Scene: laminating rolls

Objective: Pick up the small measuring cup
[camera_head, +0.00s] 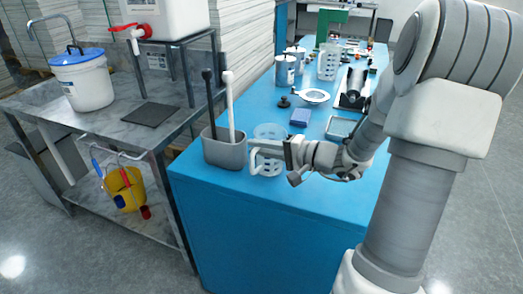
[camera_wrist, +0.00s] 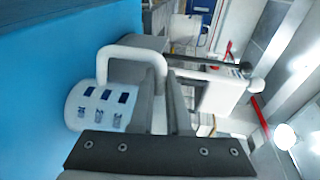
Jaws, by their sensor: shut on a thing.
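The small measuring cup (camera_head: 268,167) is pale and see-through and appears upright at the near end of the blue table, partly hidden behind my gripper (camera_head: 268,148). In the wrist view the cup (camera_wrist: 100,107) shows blue printed marks on its side and a white loop handle (camera_wrist: 132,54). My gripper (camera_wrist: 168,105) is shut on that handle, which runs in between the fingers. The cup's body is beside the fingers. I cannot tell whether its base touches the table.
A grey holder (camera_head: 225,152) with a dark and a white rod stands close left of the cup. A larger measuring jug (camera_head: 328,66), cans (camera_head: 285,70) and a blue block (camera_head: 300,117) stand farther back on the blue table (camera_head: 235,205). The table's front corner is clear.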

